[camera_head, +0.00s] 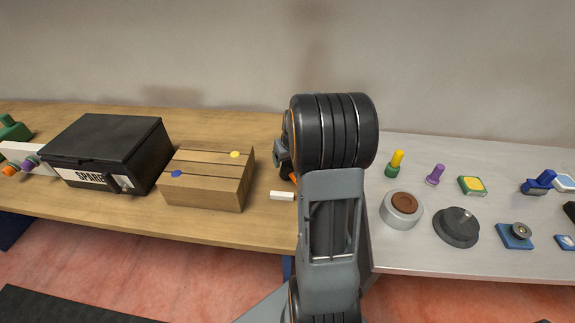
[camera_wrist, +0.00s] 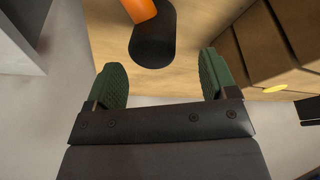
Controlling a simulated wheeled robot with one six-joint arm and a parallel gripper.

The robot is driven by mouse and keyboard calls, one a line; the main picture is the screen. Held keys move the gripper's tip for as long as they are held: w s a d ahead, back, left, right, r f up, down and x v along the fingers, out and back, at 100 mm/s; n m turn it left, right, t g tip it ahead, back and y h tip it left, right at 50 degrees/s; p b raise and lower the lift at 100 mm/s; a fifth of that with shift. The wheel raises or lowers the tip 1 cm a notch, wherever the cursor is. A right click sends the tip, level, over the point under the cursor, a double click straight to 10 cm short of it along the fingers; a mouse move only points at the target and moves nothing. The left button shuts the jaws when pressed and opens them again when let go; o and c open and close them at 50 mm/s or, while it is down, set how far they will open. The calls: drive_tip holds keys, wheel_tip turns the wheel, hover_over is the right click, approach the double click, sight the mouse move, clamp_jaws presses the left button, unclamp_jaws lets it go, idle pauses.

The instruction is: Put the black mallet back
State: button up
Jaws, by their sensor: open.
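The black mallet shows in the wrist view as a dark rounded head (camera_wrist: 153,40) with an orange handle (camera_wrist: 138,8) running out of the top edge. It is over the wooden bench; whether it lies or stands I cannot tell. In the head view my arm hides most of it, with a bit of orange (camera_head: 294,178) beside the arm. My gripper (camera_wrist: 163,78) is open and empty, its two green-padded fingers spread, with the mallet head just beyond the gap between them. In the head view the gripper is mostly hidden behind my arm.
A slotted wooden block (camera_head: 210,190) with yellow and blue dots stands left of my arm; it is close on the right in the wrist view (camera_wrist: 265,45). A small white block (camera_head: 282,196) lies near the arm. A black SPARE case (camera_head: 105,150) stands farther left. The grey bench (camera_head: 470,262) holds several parts.

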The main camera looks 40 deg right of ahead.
drive_tip(key=v, duration=0.6)
drive_tip(key=s+a+r+n, duration=0.1)
drive_tip(key=s+a, duration=0.6)
drive_tip(key=a, duration=0.4)
drive_tip(key=s+a+r+n, duration=0.1)
drive_tip(key=s+a+r, duration=0.1)
drive_tip(key=s+a, duration=0.4)
drive_tip(key=a, duration=0.5)
drive_tip(key=shift+s+r+n+t+y, duration=0.3)
drive_tip(key=shift+s+r+n+y, duration=0.05)
drive_tip(key=shift+n+y, duration=0.05)
drive_tip(key=shift+a, duration=0.1)
